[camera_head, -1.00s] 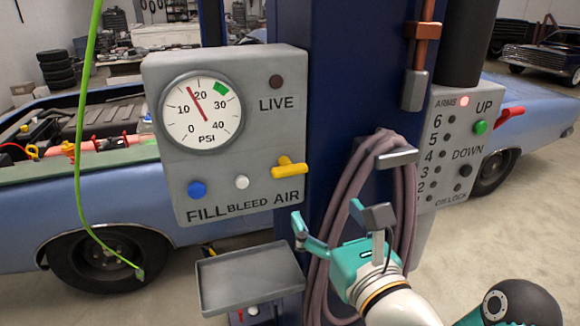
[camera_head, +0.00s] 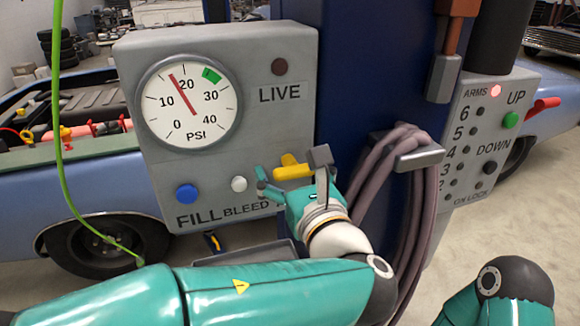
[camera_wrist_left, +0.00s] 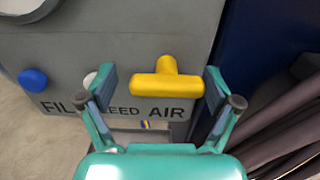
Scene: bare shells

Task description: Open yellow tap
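The yellow tap (camera_head: 292,171) is on the grey gauge panel (camera_head: 130,62), above the AIR label. Its handle lies roughly level, across the stem. My left gripper (camera_head: 291,166) is open, with one finger on each side of the tap. In the left wrist view, the tap (camera_wrist_left: 166,82) sits between the spread fingers, nearer the right one, and gaps show on both sides. The gripper (camera_wrist_left: 159,84) holds nothing. Part of the AIR label is hidden behind the gripper in the head view. My right gripper is out of view; only part of that arm shows.
A blue button (camera_head: 187,193) and a white button (camera_head: 239,184) are left of the tap. The gauge (camera_head: 188,103) needle points just below 20. A coiled hose (camera_head: 420,190) hangs close on the right. A grey tray (camera_head: 245,254) is below, and a green cord (camera_head: 58,120) hangs left.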

